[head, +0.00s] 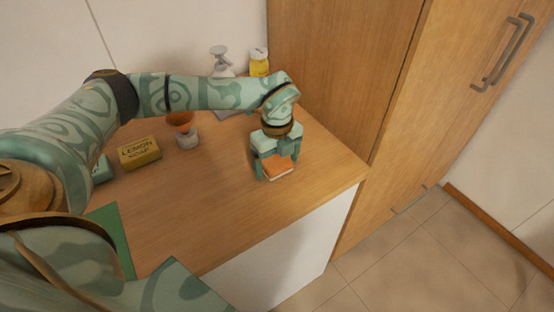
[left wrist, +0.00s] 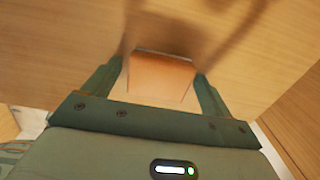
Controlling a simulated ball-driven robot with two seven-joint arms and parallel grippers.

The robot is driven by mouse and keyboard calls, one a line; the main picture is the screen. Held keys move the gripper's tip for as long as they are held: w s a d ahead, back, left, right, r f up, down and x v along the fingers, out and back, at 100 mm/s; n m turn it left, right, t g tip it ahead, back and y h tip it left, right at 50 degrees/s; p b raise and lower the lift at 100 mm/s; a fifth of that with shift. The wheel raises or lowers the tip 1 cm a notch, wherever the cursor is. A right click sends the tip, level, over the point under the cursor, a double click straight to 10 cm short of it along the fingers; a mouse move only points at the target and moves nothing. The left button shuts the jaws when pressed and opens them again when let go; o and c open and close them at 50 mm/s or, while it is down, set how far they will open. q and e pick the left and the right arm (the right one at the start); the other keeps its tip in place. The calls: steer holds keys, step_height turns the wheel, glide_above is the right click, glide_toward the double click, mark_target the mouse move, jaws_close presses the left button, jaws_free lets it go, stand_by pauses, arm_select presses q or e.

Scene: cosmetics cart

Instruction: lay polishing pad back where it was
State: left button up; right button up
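The polishing pad (head: 279,170) is a small orange block with a pale edge. It is between the two fingers of my left gripper (head: 277,172), low at the right front part of the wooden cart top (head: 225,215). In the left wrist view the pad (left wrist: 160,78) fills the space between the fingertips (left wrist: 160,72), so the gripper looks shut on it. Its underside is hidden, and I cannot tell whether it touches the wood. My right gripper is not in view.
A pump bottle (head: 221,60) and a yellow bottle (head: 259,62) stand behind my arm. A wooden cabinet (head: 335,70) borders the right. The front wood is clear.

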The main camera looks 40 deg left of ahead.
mark_target(277, 162)
arm_select(q)
step_height(277, 162, up, 12)
steer(key=p, duration=0.2)
steer(key=shift+r+p, duration=0.15)
steer(key=shift+p, duration=0.2)
steer(key=shift+d, duration=0.1)
